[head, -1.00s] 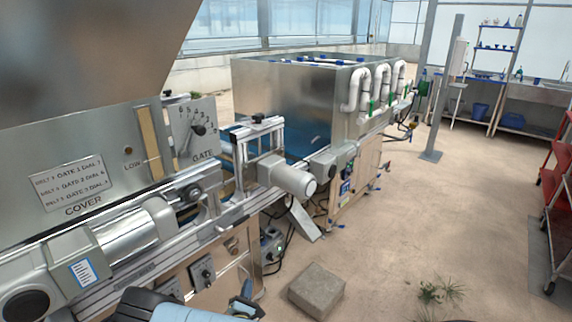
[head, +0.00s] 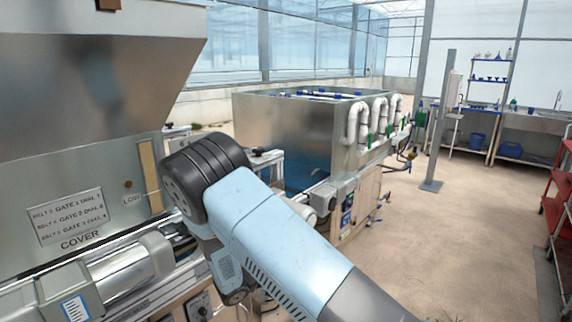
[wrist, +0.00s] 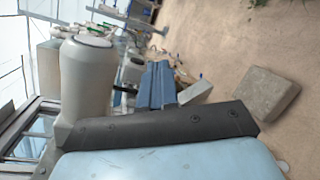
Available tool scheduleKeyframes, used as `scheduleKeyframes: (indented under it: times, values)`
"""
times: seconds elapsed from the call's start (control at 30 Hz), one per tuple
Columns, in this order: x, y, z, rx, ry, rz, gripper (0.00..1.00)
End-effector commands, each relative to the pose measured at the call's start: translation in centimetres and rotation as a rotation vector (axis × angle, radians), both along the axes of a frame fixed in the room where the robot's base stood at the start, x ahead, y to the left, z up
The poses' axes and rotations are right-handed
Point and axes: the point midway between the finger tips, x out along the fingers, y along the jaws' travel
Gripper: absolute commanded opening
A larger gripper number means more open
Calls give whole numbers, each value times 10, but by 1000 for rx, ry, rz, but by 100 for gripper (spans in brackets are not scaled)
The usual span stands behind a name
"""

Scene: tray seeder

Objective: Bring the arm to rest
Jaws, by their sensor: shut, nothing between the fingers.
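My arm (head: 270,235) stands raised across the middle of the head view, its light blue links and dark joint in front of the seeder. It hides the gate dial panel. My gripper (wrist: 158,85) shows only in the wrist view, as blue fingers close together beyond the dark edge of my wrist. It is shut and holds nothing. The fingers appear in front of the machine, and I cannot tell how far off it they are. The gripper cannot be made out in the head view.
The seeder's cover panel (head: 75,185) and hopper (head: 90,60) fill the left. A metal tank (head: 285,125) stands behind. A pale motor (wrist: 88,75) and a concrete block (wrist: 268,93) show in the wrist view. A red rack (head: 555,205) is far right; the floor between is clear.

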Motion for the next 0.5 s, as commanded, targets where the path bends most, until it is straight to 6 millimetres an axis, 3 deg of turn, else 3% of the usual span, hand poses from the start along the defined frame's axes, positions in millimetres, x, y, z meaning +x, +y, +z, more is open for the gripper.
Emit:
scheduleKeyframes:
  times: [0.1,0.5]
  values:
    - [-2,-24,30,78,14,-97,0]
    - [-27,-96,115,348,64,-372,0]
